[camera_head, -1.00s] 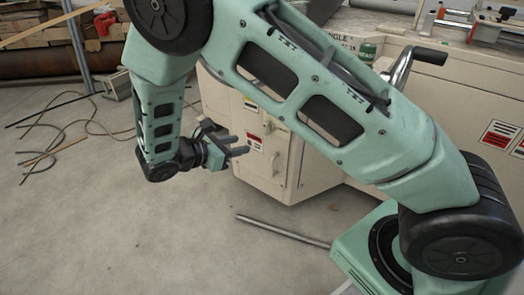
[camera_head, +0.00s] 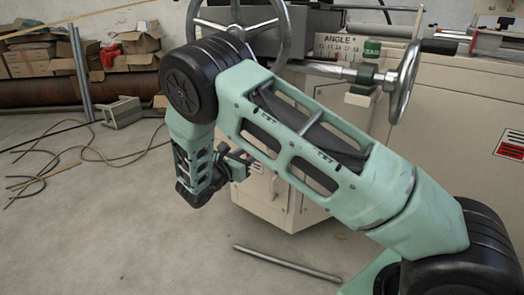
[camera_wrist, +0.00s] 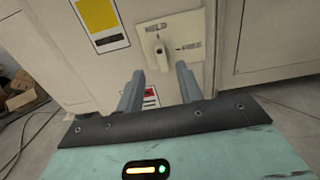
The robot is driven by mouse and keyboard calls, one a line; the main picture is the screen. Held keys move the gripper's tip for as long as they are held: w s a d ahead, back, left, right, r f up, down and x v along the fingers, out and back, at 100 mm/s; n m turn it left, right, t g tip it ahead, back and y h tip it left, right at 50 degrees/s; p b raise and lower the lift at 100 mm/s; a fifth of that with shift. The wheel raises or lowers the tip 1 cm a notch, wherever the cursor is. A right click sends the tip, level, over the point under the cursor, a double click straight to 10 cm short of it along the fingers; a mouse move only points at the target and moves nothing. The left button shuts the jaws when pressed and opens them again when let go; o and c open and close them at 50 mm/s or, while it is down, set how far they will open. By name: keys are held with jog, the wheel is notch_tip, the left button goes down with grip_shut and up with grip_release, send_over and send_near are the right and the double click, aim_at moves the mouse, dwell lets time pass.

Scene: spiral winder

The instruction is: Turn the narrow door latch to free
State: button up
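In the wrist view, the latch (camera_wrist: 162,56) is a small grey handle on a pale rectangular plate (camera_wrist: 185,36). The plate is fixed to a narrow cream door, and the handle hangs roughly downward. My gripper (camera_wrist: 158,82) is open, with its two grey fingers apart and nothing between them. The latch appears beyond the fingertips, roughly centred above the gap. In the head view, my gripper (camera_head: 243,165) is beside the front of the cream machine cabinet (camera_head: 310,212).
A yellow-and-white label (camera_wrist: 98,17) is left of the latch. In the head view, a metal bar (camera_head: 287,263) lies on the floor before the cabinet. Cables (camera_head: 85,150) lie at left. A handwheel (camera_head: 403,82) juts out above.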

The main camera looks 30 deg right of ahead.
jog(key=b+x, duration=0.2)
jog(key=x, duration=0.5)
jog(key=shift+d, duration=0.1)
grip_shut()
